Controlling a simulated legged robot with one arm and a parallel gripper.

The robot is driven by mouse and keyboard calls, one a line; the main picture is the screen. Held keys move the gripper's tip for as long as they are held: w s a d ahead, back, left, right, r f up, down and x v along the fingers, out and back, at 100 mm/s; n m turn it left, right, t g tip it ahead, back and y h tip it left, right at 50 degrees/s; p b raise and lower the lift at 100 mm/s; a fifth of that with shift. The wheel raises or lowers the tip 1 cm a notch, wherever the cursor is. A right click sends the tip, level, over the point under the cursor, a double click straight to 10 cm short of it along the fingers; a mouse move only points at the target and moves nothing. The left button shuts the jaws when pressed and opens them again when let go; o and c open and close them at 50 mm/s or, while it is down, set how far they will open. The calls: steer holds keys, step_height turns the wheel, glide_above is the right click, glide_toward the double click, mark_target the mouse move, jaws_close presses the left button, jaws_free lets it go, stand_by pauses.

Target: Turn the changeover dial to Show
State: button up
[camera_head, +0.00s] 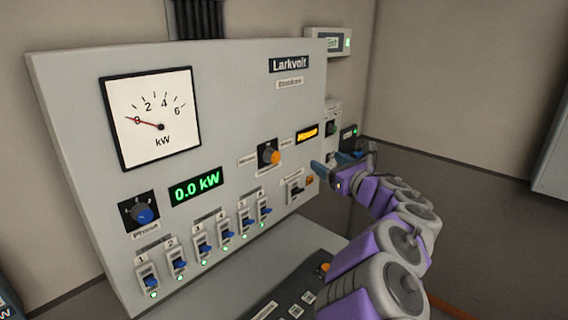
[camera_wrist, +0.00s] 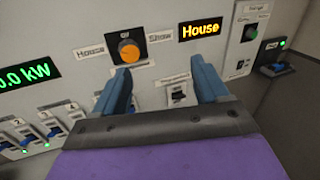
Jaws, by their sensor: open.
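The changeover dial is an orange knob on a black plate (camera_head: 269,155), right of centre on the grey panel. In the wrist view the dial (camera_wrist: 129,51) has a House label (camera_wrist: 91,50) at its left and a Show label (camera_wrist: 160,37) at its right. I cannot make out its pointer clearly. The amber display (camera_wrist: 199,30) beside it reads House. My gripper (camera_head: 328,163) is open and empty, to the right of the dial and apart from it. In the wrist view my gripper (camera_wrist: 158,66) has its left blue finger just below the dial and its right finger below the display.
A small switch (camera_wrist: 178,96) sits between and beyond my fingers. Several blue breakers (camera_head: 201,243) line the panel's lower part. A blue Phase knob (camera_head: 144,214) and a 0.0 kW display (camera_head: 196,187) are left. A control desk (camera_head: 290,294) juts out below.

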step_height(320, 180, down, 4)
steer(key=s+a+n+g+y, duration=0.1)
steer(key=s+n+g+y, duration=0.15)
steer(key=n, duration=0.25)
glide_toward(276, 158)
steer(key=shift+g+y, duration=0.25)
steer(key=shift+y, duration=0.1)
steer(key=x, duration=0.7)
steer(key=shift+a+f, duration=0.2)
steer(key=shift+f, duration=0.1)
steer(key=shift+w, duration=0.45)
steer(key=shift+w+a+r, duration=0.1)
steer(key=shift+w+a, duration=0.15)
steer(key=shift+w, duration=0.25)
steer(key=shift+w+a, duration=0.1)
steer(key=shift+a, duration=0.55)
steer(key=shift+d, duration=0.4)
steer(key=c, duration=1.1)
